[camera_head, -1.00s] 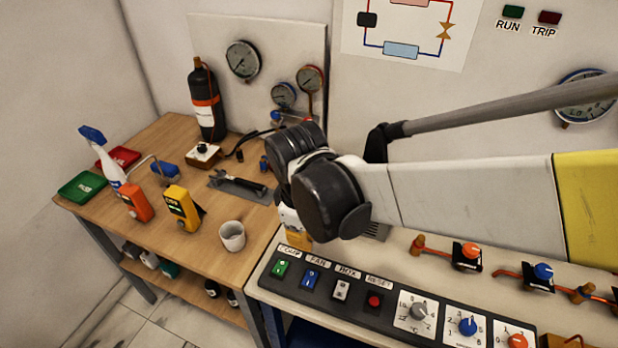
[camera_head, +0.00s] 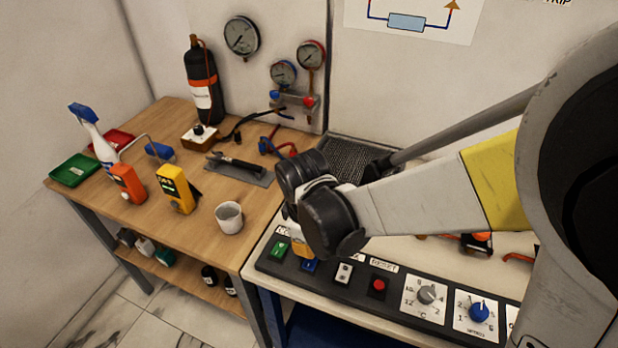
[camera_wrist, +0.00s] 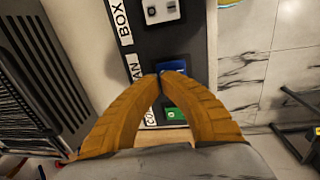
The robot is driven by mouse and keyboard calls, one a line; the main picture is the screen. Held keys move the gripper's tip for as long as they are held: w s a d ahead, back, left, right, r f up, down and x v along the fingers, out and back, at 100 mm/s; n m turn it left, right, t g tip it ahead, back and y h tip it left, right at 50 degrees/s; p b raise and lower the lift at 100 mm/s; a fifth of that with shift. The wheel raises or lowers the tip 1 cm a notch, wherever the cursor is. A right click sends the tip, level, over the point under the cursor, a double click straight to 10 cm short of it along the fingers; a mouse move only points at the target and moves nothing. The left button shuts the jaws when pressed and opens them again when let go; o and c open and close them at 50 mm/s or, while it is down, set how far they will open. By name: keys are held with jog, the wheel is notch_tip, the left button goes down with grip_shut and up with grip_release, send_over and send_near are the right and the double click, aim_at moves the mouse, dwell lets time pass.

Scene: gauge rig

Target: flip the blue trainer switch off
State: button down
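The blue trainer switch (camera_head: 310,266) is a small rocker on the black control strip, between the green switch (camera_head: 279,248) and a grey-white switch (camera_head: 343,272). My gripper (camera_head: 303,252) is low over the strip and hides the upper part of the blue switch in the head view. In the wrist view the two orange-brown fingers of my gripper (camera_wrist: 160,77) meet at their tips, with nothing seen between them. The blue switch (camera_wrist: 172,67) shows just past the tips, partly covered by them. I cannot tell whether the tips touch it, nor which way the rocker is set.
A red button (camera_head: 378,285) and dials (camera_head: 427,294) continue the strip to the right. A white mug (camera_head: 229,217) stands near the edge of the wooden table (camera_head: 130,215), left of the panel. A dark vented grille (camera_head: 350,155) lies behind my gripper.

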jog(key=shift+f, duration=0.4)
jog(key=shift+w, duration=0.1)
jog(key=shift+f+b, duration=0.45)
jog(key=shift+f, duration=0.05)
jog(key=shift+r, duration=0.15)
jog(key=shift+w+r+p, duration=0.1)
jog(key=shift+r+p, duration=0.6)
